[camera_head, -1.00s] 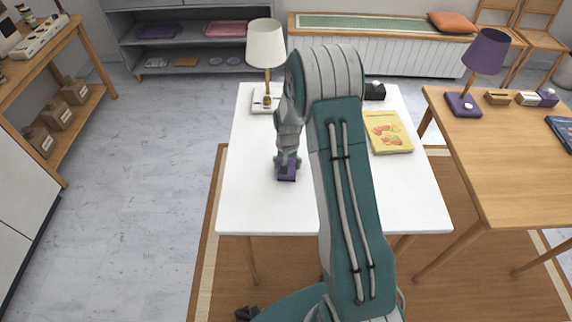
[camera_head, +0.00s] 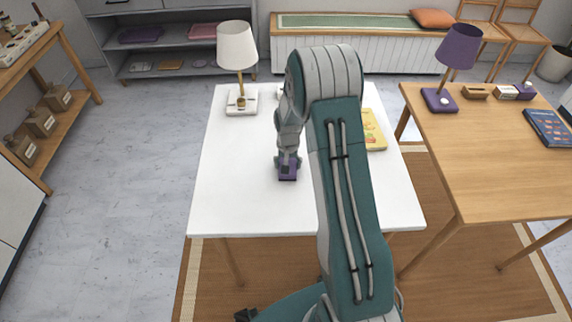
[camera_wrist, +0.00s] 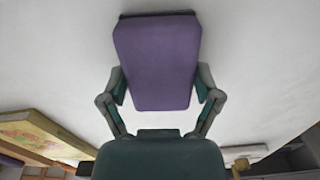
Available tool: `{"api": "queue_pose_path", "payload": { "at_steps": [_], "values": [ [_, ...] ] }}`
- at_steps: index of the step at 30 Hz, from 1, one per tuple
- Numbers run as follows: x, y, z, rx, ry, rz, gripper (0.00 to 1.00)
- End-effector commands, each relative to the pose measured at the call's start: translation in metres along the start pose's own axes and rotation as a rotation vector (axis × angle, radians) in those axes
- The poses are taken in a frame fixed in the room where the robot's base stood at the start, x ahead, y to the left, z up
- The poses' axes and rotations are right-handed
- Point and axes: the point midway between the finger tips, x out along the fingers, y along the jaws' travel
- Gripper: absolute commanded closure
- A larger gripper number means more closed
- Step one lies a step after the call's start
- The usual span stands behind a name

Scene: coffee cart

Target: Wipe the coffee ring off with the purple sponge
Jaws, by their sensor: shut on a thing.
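The purple sponge (camera_head: 288,174) is a small block with a dark edge, held by my gripper (camera_head: 288,164) over the middle of the white table (camera_head: 235,190). In the wrist view the sponge (camera_wrist: 158,62) fills the space between the two fingers of my gripper (camera_wrist: 160,95), which is shut on its sides. The sponge is at or just above the white tabletop; I cannot tell if it touches. No coffee ring shows in either view; the sponge or my arm may hide it.
A white lamp (camera_head: 237,50) stands at the table's back left. A yellow book (camera_head: 374,130) lies on the right, partly behind my arm. A wooden table (camera_head: 490,160) with a purple lamp (camera_head: 455,55) stands to the right. The table's left and front parts are clear.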

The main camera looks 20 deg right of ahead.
Motion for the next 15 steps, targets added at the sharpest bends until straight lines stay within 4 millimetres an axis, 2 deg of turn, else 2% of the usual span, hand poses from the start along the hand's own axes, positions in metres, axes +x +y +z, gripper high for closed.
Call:
{"api": "queue_pose_path", "payload": {
  "at_steps": [2, 5, 15],
  "values": [
    [-0.004, 0.0, -0.001, -0.001, 0.001, 0.0, 0.63],
    [-0.024, -0.001, -0.001, -0.002, 0.005, 0.0, 0.63],
    [-0.053, -0.001, -0.002, -0.003, 0.002, -0.001, 0.63]
  ]
}}
